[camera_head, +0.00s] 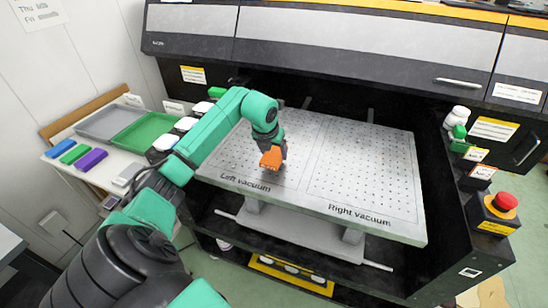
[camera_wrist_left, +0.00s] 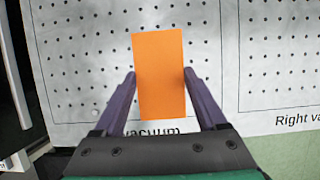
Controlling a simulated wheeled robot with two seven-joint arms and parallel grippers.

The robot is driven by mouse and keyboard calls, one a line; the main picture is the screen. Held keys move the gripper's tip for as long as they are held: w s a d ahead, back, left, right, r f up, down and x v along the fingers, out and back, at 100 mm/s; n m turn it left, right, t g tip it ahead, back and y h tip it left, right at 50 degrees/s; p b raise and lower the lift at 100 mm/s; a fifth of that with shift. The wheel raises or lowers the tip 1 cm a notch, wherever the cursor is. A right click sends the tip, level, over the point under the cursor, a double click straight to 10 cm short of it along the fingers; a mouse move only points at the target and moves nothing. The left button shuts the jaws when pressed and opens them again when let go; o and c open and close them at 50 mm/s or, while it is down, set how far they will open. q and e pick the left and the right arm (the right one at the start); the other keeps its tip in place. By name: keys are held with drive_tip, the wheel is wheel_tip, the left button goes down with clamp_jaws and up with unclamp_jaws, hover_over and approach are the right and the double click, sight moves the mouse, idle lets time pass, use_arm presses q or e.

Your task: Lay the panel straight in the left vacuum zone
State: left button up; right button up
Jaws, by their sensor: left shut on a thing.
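The panel is an orange rectangle (camera_head: 271,158), held at the end of my left arm over the left vacuum zone (camera_head: 236,160) of the perforated bed. In the left wrist view the panel (camera_wrist_left: 160,75) stands between the two purple fingers of my left gripper (camera_wrist_left: 160,82), which is shut on it. Its long side runs nearly in line with the rows of holes. Whether the panel touches the bed is hard to tell. My right gripper is in neither view.
The right vacuum zone (camera_head: 365,170) is bare. A side table at left holds a grey tray (camera_head: 108,122), a green tray (camera_head: 143,132) and coloured blocks (camera_head: 75,154). A red emergency button (camera_head: 506,201) sits at right. The printer housing (camera_head: 330,40) overhangs the back.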

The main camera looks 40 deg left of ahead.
sight(272, 156)
use_arm(q)
wheel_tip(272, 156, down, 3)
drive_tip(key=shift+s+a, duration=0.1)
drive_tip(key=shift+s, duration=0.05)
drive_tip(key=shift+f, duration=0.2)
drive_tip(key=o, duration=0.9)
drive_tip(key=shift+f, duration=0.1)
drive_tip(key=o, duration=0.4)
drive_tip(key=shift+r, duration=0.55)
drive_tip(key=b+v, duration=0.1)
drive_tip(key=v, duration=1)
drive_tip(key=shift+r+b, duration=0.2)
drive_tip(key=shift+b, duration=0.1)
